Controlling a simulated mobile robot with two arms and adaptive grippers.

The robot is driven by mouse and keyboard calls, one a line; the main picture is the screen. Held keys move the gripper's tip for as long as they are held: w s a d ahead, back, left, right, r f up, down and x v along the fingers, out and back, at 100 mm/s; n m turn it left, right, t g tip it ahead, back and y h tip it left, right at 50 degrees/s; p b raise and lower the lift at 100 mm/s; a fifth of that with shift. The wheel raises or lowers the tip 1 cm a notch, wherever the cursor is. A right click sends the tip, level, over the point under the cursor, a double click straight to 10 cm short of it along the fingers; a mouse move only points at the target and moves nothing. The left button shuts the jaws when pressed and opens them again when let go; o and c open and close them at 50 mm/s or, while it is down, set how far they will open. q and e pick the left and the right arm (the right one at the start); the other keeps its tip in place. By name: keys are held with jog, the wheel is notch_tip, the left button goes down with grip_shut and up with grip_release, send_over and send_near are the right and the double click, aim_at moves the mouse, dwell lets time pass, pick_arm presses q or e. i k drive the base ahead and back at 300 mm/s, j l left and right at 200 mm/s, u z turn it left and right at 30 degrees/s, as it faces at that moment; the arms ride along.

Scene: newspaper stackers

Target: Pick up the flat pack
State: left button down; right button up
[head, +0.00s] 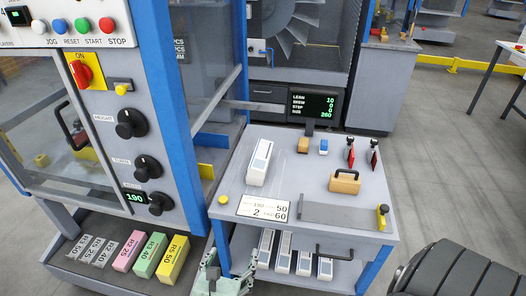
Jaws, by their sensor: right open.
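A white and grey oblong pack (260,163) lies on the grey table top, toward its left side. Several similar white packs (284,254) sit on the shelf below. I cannot tell from any label which one is the flat pack. My right gripper (224,274) is at the bottom edge of the head view, in front of the table's front left corner and below its top. It is open and empty, apart from the packs, and partly cut off by the frame. My left gripper is not in view.
The table (285,148) also holds a wooden block with a handle (345,182), a placard (263,208), red-tipped tools and a grey plate. A machine with knobs (130,124) and blue posts stands at left. Labelled coloured blocks (150,255) line its base.

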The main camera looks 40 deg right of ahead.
aim_at(259, 162)
jog(key=i+l, duration=0.3)
jog(key=l, duration=0.15)
jog(key=i+l, duration=0.25)
jog(key=l, duration=0.2)
jog(key=i+l, duration=0.3)
jog(key=l, duration=0.15)
